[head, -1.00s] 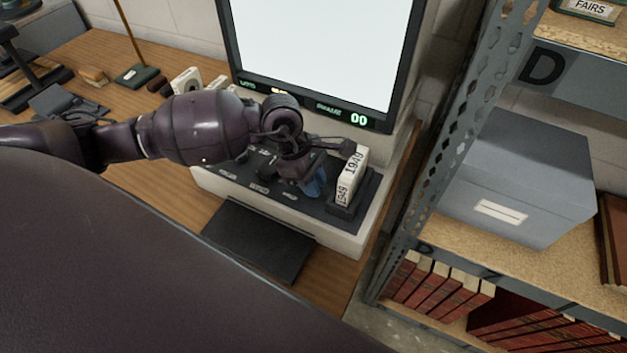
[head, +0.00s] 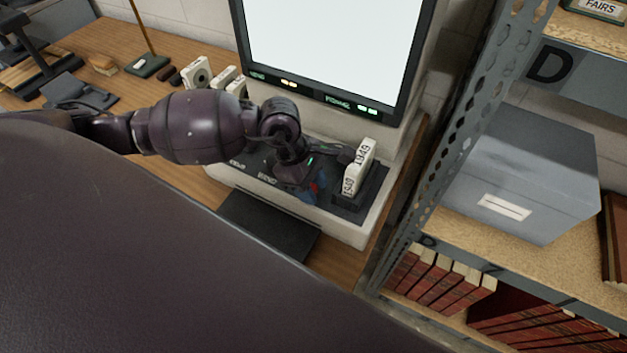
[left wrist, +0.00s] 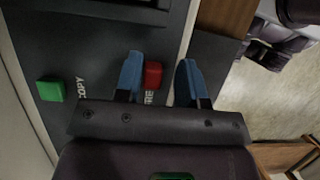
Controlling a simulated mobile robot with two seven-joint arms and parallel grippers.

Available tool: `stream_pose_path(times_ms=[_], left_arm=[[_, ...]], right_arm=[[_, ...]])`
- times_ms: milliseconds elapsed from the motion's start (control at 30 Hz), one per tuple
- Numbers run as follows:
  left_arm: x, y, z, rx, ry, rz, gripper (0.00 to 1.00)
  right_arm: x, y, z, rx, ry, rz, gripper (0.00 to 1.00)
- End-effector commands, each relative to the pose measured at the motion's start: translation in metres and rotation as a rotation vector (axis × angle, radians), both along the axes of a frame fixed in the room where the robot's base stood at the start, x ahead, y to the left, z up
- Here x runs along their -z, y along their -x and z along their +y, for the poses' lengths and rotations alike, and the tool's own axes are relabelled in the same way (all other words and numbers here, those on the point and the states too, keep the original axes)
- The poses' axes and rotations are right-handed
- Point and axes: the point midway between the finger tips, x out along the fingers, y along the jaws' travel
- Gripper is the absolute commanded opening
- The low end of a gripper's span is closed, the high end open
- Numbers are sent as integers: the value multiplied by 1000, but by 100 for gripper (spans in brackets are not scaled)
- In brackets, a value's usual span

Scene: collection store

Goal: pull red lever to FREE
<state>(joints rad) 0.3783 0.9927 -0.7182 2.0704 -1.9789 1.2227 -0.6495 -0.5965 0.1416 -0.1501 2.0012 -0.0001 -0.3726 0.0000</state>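The red lever (left wrist: 153,74) shows in the left wrist view as a red knob on the dark control panel (head: 262,158). Its label is partly covered; only "REE" or similar is readable. My left gripper (left wrist: 161,68) is open, with a blue fingertip on each side of the red knob. The knob sits nearer the left fingertip; whether they touch I cannot tell. In the head view my left gripper (head: 310,190) is low over the panel's front, and a bit of red shows at its fingers. My right gripper is not in view.
A green knob (left wrist: 50,90) marked COPY is on the same panel. A white block marked 1949 (head: 358,168) stands in a dark holder right of my gripper. A lit screen (head: 335,45) rises behind. A metal shelf post (head: 450,140) stands to the right.

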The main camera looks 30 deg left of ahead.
Motion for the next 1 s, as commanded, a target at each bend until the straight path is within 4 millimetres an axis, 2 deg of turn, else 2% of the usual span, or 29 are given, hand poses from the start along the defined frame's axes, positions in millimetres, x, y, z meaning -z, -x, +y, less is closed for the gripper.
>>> stream_pose_path(times_ms=[300,433,800,1000], left_arm=[[-1,-1,0,-1,0,-3,45],[-7,-2,4,-2,-1,-5,45],[-65,0,28,-1,-3,-6,45],[-90,1,38,-2,-2,-4,45]], right_arm=[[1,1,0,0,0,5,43],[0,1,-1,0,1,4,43],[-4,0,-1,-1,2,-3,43],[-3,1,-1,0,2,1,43]])
